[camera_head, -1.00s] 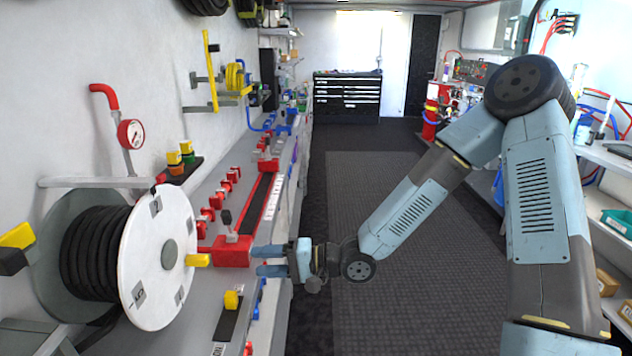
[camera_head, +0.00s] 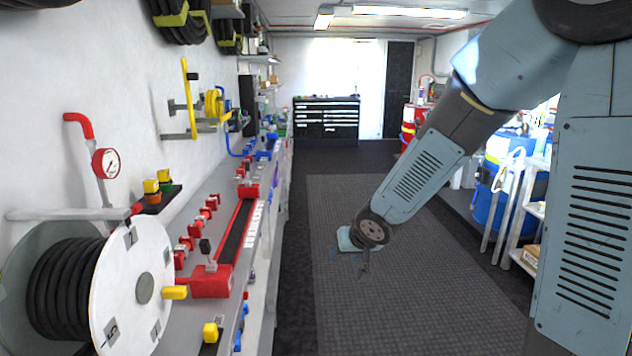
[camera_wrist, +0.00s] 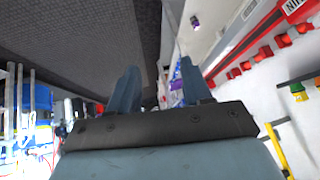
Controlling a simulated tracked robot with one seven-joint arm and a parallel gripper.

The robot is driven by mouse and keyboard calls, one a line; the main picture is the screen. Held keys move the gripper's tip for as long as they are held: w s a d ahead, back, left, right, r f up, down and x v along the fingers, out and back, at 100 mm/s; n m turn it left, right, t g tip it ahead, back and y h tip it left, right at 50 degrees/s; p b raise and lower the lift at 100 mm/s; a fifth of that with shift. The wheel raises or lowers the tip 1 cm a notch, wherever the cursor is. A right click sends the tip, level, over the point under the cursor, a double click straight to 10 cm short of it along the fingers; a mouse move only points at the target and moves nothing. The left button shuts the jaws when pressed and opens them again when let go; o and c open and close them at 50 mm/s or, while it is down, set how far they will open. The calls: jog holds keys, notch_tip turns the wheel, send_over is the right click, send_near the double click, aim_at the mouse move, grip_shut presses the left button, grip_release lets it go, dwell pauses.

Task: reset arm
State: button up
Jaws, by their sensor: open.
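My arm is folded on the right side of the head view, with its forearm reaching down and left over the mat. My gripper (camera_head: 352,243) hangs above the floor mat, to the right of the bench and clear of it; it is small and partly hidden behind my wrist in that view. In the wrist view my gripper (camera_wrist: 158,88) shows two blue-grey fingers spread apart with nothing between them. No object is held.
A grey bench (camera_head: 243,178) with red valves runs along the left wall, with a white hose reel (camera_head: 144,290) at its near end. A black drawer cabinet (camera_head: 326,118) stands at the back. The dark floor mat (camera_head: 350,310) is clear. Blue drums (camera_head: 488,205) stand at right.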

jog(key=s+d+r+m+h, duration=0.2)
jog(key=s+d+r+h, duration=0.3)
jog(key=s+d+r, duration=0.95)
jog(key=s+d+r+g+y, duration=0.1)
jog(key=s+r, duration=0.2)
jog(key=s, duration=0.6)
jog(key=shift+s+d+g+y, duration=0.2)
jog(key=shift+d+g+y, duration=0.1)
jog(key=shift+y, duration=0.1)
